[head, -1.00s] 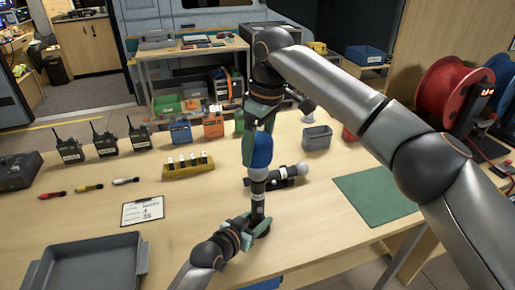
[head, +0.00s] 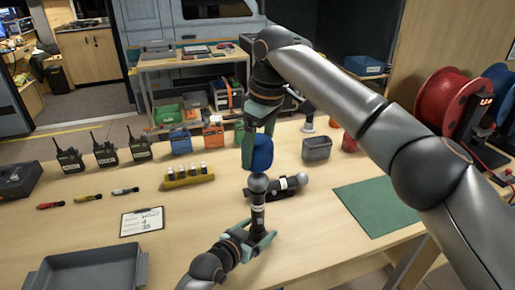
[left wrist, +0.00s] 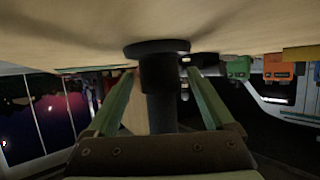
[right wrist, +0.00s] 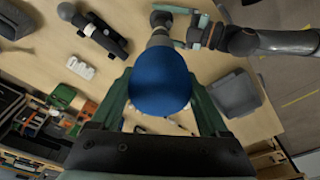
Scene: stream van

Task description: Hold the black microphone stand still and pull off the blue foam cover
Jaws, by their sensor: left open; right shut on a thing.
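The blue foam cover (head: 262,153) is in my right gripper (head: 258,142), which is shut on it. The right wrist view also shows the foam (right wrist: 160,84) between the fingers. Just below it, the microphone's grey ball head is bare; I cannot tell whether foam and head still touch. The black microphone stand (head: 258,215) is upright on the table. My left gripper (head: 260,240) is open low around it. In the left wrist view the stand's post (left wrist: 161,105) is between the spread fingers, close to its round base (left wrist: 157,48).
A second black device with a white label (head: 283,184) lies right behind the stand. A yellow holder (head: 187,177), clipboard (head: 142,221), grey tray (head: 85,275) and radios (head: 104,150) are to the left.

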